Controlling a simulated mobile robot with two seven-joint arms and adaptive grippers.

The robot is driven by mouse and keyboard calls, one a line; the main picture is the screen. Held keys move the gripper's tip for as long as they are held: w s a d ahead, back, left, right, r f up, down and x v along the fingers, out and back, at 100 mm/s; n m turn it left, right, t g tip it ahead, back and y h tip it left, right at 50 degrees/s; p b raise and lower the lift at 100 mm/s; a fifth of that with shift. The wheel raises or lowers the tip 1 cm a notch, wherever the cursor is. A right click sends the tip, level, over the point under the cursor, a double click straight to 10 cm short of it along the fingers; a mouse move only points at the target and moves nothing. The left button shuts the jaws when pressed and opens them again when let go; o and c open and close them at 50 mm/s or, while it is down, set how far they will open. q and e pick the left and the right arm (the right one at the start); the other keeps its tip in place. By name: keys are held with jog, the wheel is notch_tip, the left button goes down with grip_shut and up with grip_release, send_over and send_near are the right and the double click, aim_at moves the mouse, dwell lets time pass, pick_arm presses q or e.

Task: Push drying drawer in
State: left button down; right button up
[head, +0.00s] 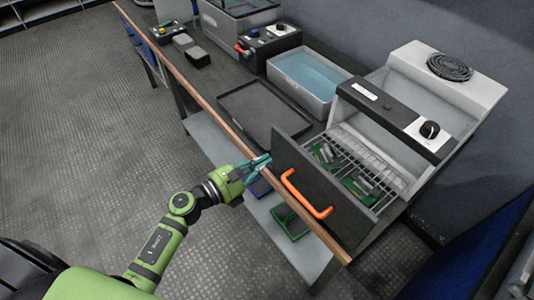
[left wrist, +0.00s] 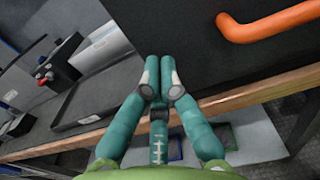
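The drying drawer (head: 322,186) is pulled out of the grey drying unit (head: 405,105) at the right of the bench. Its dark front panel carries an orange handle (head: 305,196) and stands near the bench's front edge. Green circuit boards (head: 360,187) lie on its wire rack. My left gripper (head: 268,160) is at the left end of the panel, fingers together and empty. In the left wrist view the fingertips (left wrist: 158,90) are in front of the dark panel (left wrist: 190,40), with the orange handle (left wrist: 268,24) to their upper right; I cannot tell whether they touch. My right gripper is not in view.
A black tray (head: 262,112) and a basin of blue liquid (head: 308,76) stand left of the drying unit. The bench has a wooden front edge (head: 215,117). Bins, one green (head: 291,224), sit on the lower shelf. The floor at left is clear.

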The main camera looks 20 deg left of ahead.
pick_arm(q)
jog(key=shift+x, duration=0.95)
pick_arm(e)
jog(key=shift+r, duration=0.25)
pick_arm(q)
jog(key=shift+w, duration=0.1)
jog(key=b, duration=0.5)
send_near(325, 132)
jog(key=w+r, duration=0.1)
jog(key=w+d+r, duration=0.2)
jog(key=shift+r, duration=0.35)
jog(key=b+x, duration=0.1)
jog(key=x, duration=0.4)
jog(key=shift+w+d, duration=0.1)
jog(key=shift+w+d+r, duration=0.1)
jog(key=shift+w+d, duration=0.2)
jog(key=shift+w, duration=0.05)
jog(key=shift+r, duration=0.15)
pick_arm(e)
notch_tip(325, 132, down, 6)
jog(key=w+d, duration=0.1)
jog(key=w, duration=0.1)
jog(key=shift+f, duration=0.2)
pick_arm(q)
jog(key=shift+r, duration=0.1)
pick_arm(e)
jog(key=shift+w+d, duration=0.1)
